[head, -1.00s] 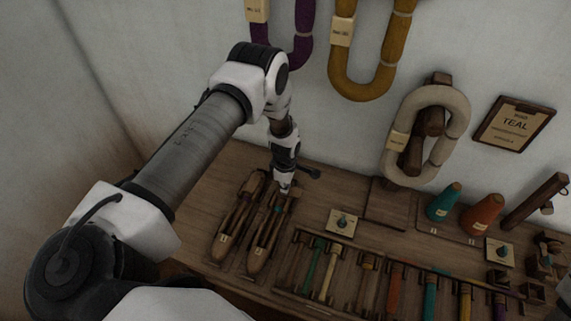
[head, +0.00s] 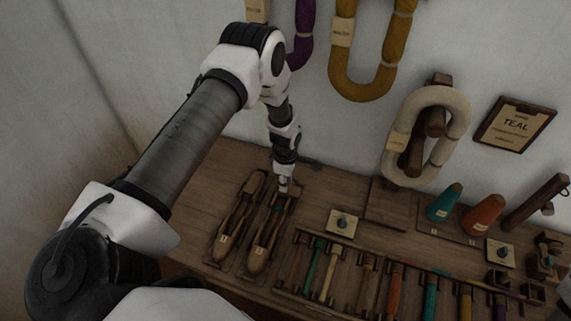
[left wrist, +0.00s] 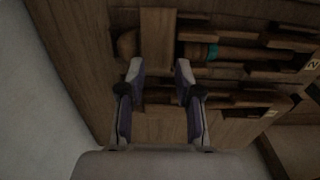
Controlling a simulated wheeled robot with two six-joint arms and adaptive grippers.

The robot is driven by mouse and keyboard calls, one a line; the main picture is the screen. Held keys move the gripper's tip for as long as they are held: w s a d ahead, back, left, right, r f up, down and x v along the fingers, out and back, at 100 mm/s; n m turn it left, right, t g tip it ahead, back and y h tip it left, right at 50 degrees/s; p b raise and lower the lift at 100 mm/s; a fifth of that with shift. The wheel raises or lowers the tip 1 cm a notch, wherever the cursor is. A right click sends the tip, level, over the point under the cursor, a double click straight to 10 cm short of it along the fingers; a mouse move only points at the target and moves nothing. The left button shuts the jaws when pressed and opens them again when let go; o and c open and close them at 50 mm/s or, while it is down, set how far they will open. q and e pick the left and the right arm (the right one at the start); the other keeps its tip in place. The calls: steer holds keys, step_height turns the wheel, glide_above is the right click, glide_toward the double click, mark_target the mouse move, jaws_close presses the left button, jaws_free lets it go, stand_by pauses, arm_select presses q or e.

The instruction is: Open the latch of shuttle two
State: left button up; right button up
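Shuttle two (head: 259,252) is the right one of two long wooden shuttles on the bench, with a "2" label at its near end. A teal-banded bobbin lies in it, and the teal band also shows in the left wrist view (left wrist: 212,52). My left gripper (head: 283,187) points down at the far end of shuttle two. In the left wrist view its two fingers (left wrist: 159,70) are apart, with a wooden bar (left wrist: 158,40) between them. I cannot tell whether they touch it or whether it is the latch. My right gripper is not in view.
Shuttle one (head: 225,242) lies close on the left of shuttle two. A small plate with a knob (head: 342,222) and a rack of coloured bobbins (head: 325,272) are to the right. The wall (head: 180,80) rises behind the bench; yarn hanks hang there.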

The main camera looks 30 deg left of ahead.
arm_select(q)
step_height(320, 180, up, 4)
steer(key=shift+s+r, duration=0.1)
stand_by(0.4)
